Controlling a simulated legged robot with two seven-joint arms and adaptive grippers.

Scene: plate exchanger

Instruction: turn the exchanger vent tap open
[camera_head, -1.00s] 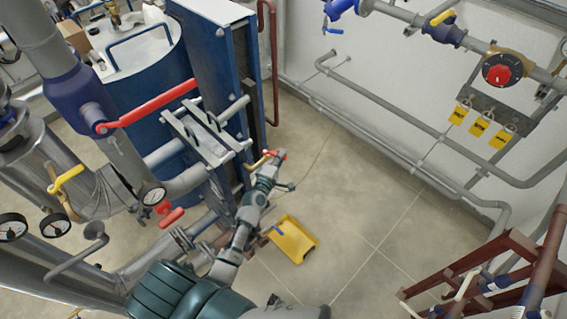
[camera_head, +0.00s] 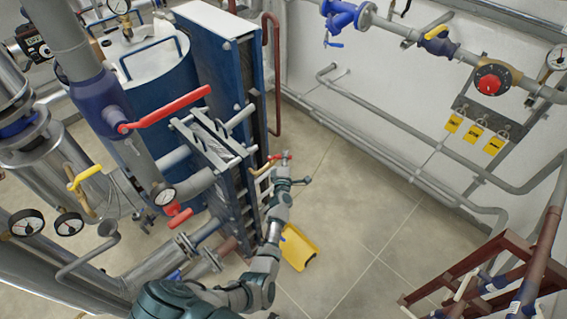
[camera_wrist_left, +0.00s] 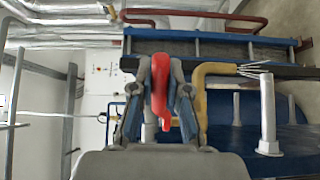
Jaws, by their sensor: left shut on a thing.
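The vent tap's small red handle (camera_head: 279,157) is at the right side of the blue plate exchanger (camera_head: 219,60), by a bent brass-coloured pipe (camera_head: 262,172). In the left wrist view the red handle (camera_wrist_left: 160,82) stands between the two fingers, and the brass pipe (camera_wrist_left: 203,82) is just to its right. My left gripper (camera_head: 281,167) is shut on the red handle; it fills the middle of the left wrist view (camera_wrist_left: 160,100). The fingers hide part of the handle and the tap body. My right gripper is not in view.
A large red lever (camera_head: 168,108) and grey pipes are left of the exchanger. A yellow tray (camera_head: 300,250) lies on the floor by my arm. A brown metal frame (camera_head: 490,270) stands at lower right. Open floor (camera_head: 365,215) lies between exchanger and wall pipes.

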